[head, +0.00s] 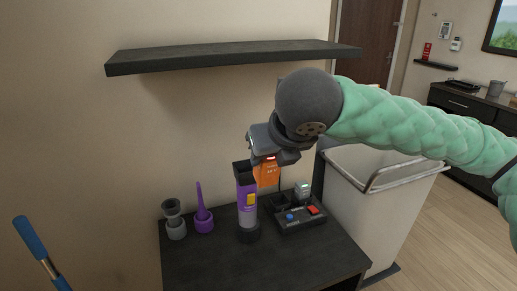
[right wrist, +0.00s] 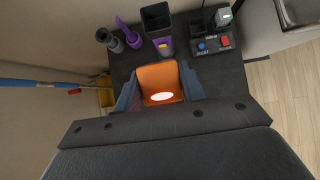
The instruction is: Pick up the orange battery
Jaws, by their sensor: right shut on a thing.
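The vacuum body (head: 246,205) stands upright with an open dark top. My left gripper is not in view.
A charging dock (head: 298,216) with blue and red buttons and a grey block (head: 302,190) stands right on the table (head: 200,262). Grey (head: 173,220) and purple (head: 203,215) attachments stand left. A dark shelf (head: 230,57) hangs above. A pale bin (head: 375,200) stands right.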

